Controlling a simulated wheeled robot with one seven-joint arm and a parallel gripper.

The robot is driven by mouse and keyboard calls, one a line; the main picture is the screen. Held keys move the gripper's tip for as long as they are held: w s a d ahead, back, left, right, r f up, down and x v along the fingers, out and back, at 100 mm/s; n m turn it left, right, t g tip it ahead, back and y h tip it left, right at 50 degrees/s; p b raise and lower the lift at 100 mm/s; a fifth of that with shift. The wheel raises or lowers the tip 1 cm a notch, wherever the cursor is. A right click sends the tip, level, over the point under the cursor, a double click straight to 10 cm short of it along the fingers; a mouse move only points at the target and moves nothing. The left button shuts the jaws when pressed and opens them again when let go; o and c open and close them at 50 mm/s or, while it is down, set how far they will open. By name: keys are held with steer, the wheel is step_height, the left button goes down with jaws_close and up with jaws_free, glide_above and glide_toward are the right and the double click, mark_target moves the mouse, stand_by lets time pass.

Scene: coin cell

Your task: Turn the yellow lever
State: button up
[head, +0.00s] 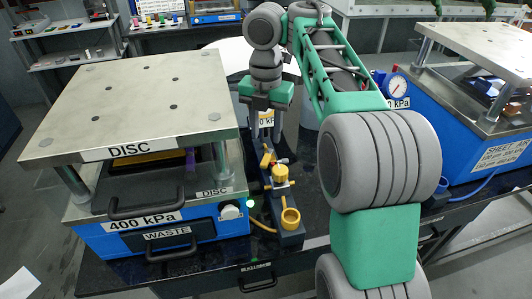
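My gripper (265,134) points down in the middle of the head view, below a green wrist block. Its two grey fingers stand apart, with no object visible between them. A small yellow lever (266,158) sits on a dark valve block (287,238), just below the fingertips in the picture. Whether the fingers touch the lever or hover behind or above it I cannot tell.
A blue press labelled DISC (150,150), with a wide metal top plate, stands close on the left. Another blue press (480,140) with a pressure gauge (397,86) stands at the right.

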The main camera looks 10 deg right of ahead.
mark_target(266, 158)
steer(key=shift+f+n, duration=0.25)
steer(key=shift+n, duration=0.05)
step_height(266, 158, down, 8)
steer(key=b, duration=0.7)
steer(key=shift+r, duration=0.25)
steer(key=shift+r, duration=0.1)
steer(key=shift+c, duration=0.4)
jaws_close()
